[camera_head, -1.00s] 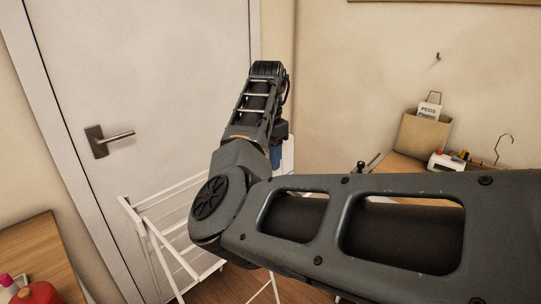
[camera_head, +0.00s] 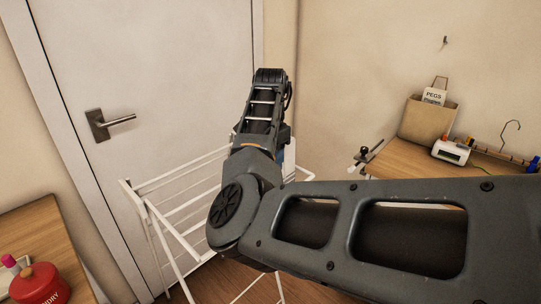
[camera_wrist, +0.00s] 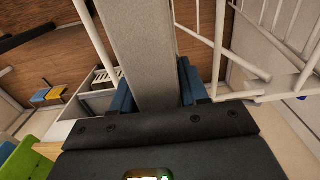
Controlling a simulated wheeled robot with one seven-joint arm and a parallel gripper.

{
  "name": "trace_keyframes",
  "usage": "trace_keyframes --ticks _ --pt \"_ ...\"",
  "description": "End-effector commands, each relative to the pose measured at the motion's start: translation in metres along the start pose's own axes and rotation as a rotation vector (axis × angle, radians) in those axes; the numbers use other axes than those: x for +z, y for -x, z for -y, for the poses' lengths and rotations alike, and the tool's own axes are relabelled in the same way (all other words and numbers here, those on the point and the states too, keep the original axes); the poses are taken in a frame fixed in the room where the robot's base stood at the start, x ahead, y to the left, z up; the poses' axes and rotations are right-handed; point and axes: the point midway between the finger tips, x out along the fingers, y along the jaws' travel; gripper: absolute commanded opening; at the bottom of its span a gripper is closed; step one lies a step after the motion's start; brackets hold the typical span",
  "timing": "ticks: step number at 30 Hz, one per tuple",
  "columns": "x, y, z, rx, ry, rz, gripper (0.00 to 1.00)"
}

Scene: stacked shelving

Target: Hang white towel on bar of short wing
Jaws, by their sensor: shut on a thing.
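The white towel (camera_wrist: 145,50) shows in the wrist view as a long pale grey strip running up from between the blue fingers. My gripper (camera_wrist: 157,92) is shut on it. In the head view my arm hides most of the gripper and the towel; only a bit of blue finger shows by the wrist. The white drying rack (camera_head: 170,183) stands below and beside my arm, with several parallel bars. In the wrist view its bars (camera_wrist: 218,45) run right of the towel, and another crosses at upper left. I cannot tell which section is the short wing, or whether the towel touches a bar.
A closed door (camera_head: 150,60) stands behind the rack. A wooden desk (camera_head: 405,160) at right holds a peg bag (camera_head: 429,120) and small items. A wooden surface (camera_head: 45,245) at lower left holds a red container (camera_head: 40,283). My forearm covers the lower right.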

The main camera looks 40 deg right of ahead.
Motion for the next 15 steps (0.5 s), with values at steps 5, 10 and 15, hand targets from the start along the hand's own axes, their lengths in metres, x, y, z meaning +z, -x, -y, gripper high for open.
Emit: trace_keyframes --ticks 5,10,15 --pt "0.0 -0.012 0.0 0.0 0.0 -0.002 0.02" --pt "0.0 -0.023 0.0 0.0 -0.001 -0.002 0.02" --pt "0.0 -0.034 0.0 0.0 0.0 -0.001 0.02"
